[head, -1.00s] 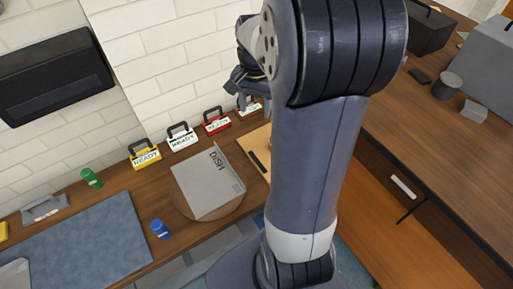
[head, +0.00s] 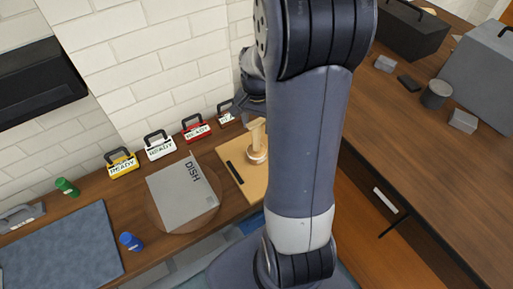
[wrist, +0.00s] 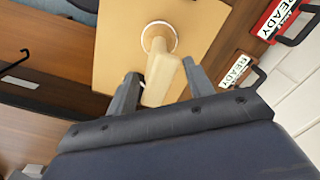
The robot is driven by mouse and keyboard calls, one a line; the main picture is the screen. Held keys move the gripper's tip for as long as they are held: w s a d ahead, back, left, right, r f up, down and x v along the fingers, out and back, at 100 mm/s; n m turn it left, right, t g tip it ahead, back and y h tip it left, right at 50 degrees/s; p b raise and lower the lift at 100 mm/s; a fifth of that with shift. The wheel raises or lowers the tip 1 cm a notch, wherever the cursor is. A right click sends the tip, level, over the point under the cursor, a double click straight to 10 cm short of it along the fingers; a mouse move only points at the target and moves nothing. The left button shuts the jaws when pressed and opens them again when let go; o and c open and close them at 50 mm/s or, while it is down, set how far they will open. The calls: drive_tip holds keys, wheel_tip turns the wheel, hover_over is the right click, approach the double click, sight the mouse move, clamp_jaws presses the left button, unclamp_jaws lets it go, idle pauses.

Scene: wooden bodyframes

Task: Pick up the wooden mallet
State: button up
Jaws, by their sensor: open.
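The wooden mallet (head: 257,139) is pale wood and stands on a light wooden board (head: 232,168) on the counter, to the right of the grey DISH sheet. In the wrist view the mallet (wrist: 162,72) has one end in a round whitish ring, and its block-shaped end reaches toward me. My gripper (wrist: 160,82) is open, with one finger on each side of the block-shaped end. I cannot tell whether either finger touches it. In the head view my arm hides most of the gripper and the area just right of the mallet.
Several READY signs, including a red one (head: 196,131), line the back wall. The DISH sheet (head: 183,195) lies on a round board. A blue cup (head: 131,241) and a green cup (head: 67,187) stand left. Boxes and a grey cylinder (head: 436,94) occupy the right counter.

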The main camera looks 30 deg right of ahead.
sight(256, 132)
drive_tip(key=shift+s+a+f, duration=0.1)
drive_tip(key=shift+f, duration=0.85)
drive_tip(key=shift+s+a+f, duration=0.1)
drive_tip(key=shift+f, duration=0.85)
drive_tip(key=shift+c, duration=0.2)
drive_tip(key=c, duration=1)
